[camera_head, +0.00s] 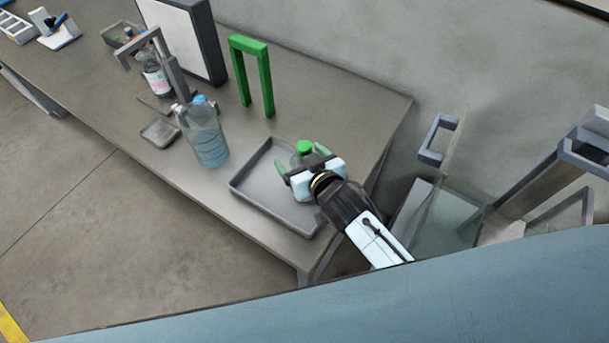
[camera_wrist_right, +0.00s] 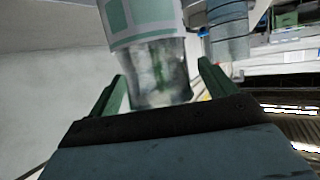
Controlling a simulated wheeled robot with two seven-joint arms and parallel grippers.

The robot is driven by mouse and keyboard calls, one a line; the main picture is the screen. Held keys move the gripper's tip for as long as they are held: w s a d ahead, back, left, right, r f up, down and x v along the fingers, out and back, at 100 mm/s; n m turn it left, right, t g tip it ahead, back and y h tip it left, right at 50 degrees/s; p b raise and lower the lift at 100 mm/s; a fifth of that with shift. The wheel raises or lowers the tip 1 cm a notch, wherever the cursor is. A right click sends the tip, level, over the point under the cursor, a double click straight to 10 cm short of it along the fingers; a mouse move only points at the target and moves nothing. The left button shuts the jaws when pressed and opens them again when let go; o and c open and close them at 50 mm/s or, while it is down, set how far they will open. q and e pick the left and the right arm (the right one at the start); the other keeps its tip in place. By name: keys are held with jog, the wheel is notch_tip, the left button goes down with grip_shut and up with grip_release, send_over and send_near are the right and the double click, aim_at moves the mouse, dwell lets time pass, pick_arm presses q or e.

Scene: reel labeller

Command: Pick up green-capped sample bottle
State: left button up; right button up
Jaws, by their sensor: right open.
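The green-capped sample bottle (camera_head: 304,148) stands at the far right part of the grey tray (camera_head: 262,194), its lower body hidden by my gripper. In the right wrist view the clear bottle (camera_wrist_right: 160,72), with a white and green label, sits between the two green fingers. My right gripper (camera_head: 300,164) is open around the bottle, one finger on each side. In the right wrist view the fingers of the gripper (camera_wrist_right: 165,88) show gaps to the bottle, though contact is hard to judge. My left gripper is not in view.
A blue-capped large bottle (camera_head: 206,138) stands left of the tray. A green arch (camera_head: 266,78) and a dark-framed white panel (camera_head: 182,38) stand behind. Another bottle (camera_head: 156,80) stands by a grey post, with a small dish (camera_head: 160,132) nearby. The table (camera_head: 330,105) is bare behind the tray.

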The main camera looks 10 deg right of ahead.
jog(key=shift+c, duration=0.3)
jog(key=c, duration=1.7)
jog(key=shift+r, duration=0.1)
grip_shut()
